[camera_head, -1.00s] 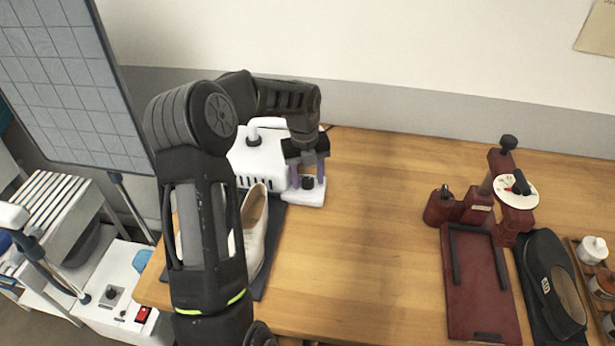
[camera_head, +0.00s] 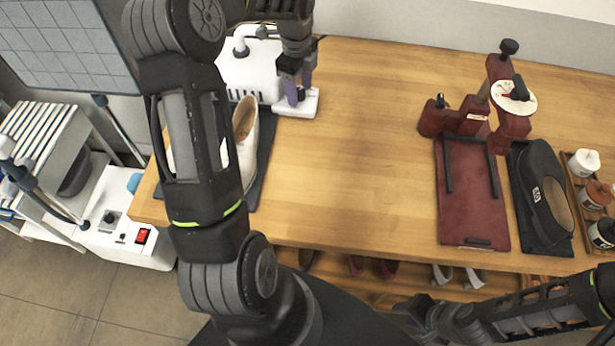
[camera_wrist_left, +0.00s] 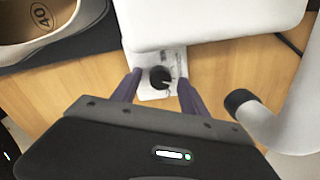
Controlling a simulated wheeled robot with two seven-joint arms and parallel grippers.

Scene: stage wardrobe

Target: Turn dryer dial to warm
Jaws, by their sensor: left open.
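The white dryer (camera_head: 246,74) stands at the back left of the wooden table, with vent slots in its front. Its black dial (camera_wrist_left: 160,78) sits on a low white base plate, with small dark marks beside it too small to read. My left gripper (camera_head: 297,91), with purple fingers, is open above the plate. In the left wrist view the dial appears between the two fingers of my left gripper (camera_wrist_left: 159,82), with a gap on each side. Whether the fingertips are level with it I cannot tell.
A cream shoe (camera_head: 246,140) lies on a dark mat by the dryer. A white pipe (camera_wrist_left: 285,125) rises close to the right finger in the wrist view. A red press (camera_head: 470,205), a black shoe (camera_head: 545,200) and jars stand right. The table's middle is clear.

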